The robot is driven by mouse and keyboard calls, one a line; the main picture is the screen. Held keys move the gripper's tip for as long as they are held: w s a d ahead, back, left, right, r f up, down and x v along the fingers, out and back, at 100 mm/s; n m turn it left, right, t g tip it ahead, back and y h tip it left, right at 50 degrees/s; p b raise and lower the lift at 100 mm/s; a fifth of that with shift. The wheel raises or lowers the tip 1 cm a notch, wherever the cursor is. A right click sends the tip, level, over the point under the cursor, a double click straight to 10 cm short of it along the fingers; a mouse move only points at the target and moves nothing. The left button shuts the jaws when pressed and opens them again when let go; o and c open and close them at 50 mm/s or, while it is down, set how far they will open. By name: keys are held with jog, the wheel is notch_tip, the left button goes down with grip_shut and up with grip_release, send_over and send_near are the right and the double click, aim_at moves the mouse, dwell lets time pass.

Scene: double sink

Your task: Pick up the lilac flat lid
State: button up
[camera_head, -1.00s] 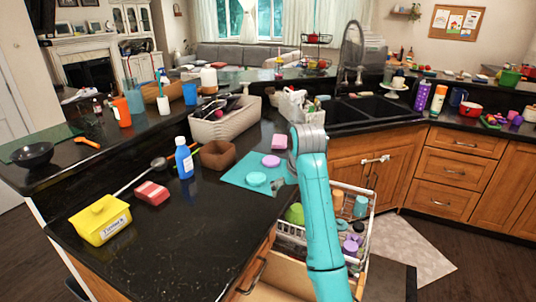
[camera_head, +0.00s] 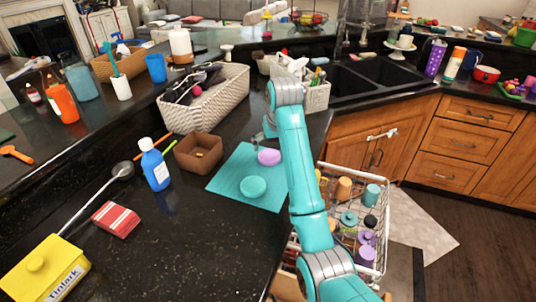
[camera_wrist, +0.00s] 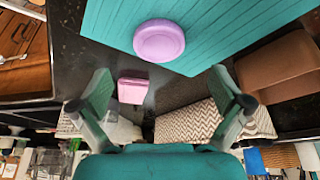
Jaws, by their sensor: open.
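The lilac flat lid (camera_head: 269,157) lies on the far part of a teal mat (camera_head: 225,184). A teal round lid (camera_head: 252,187) lies nearer on the same mat. My gripper (camera_head: 262,137) shows beside the lilac lid's far edge, partly hidden by my arm. In the wrist view the lilac lid (camera_wrist: 159,40) lies beyond my open, empty gripper (camera_wrist: 162,95). The fingers are apart, and the lid is not between them.
A pink block (camera_wrist: 131,90) is close to the left finger in the wrist view. A brown box (camera_head: 198,152) stands left of the mat, and a woven basket (camera_head: 215,100) behind it. A dish rack (camera_head: 350,215) with several items stands below the counter's right edge.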

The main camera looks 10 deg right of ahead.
aim_at(270, 156)
jog(key=shift+w+x, duration=0.2)
jog(key=shift+x, duration=1.8)
jog(key=shift+w+x, duration=0.2)
jog(key=shift+x, duration=1.8)
jog(key=shift+r, duration=0.15)
jog(key=c, duration=1)
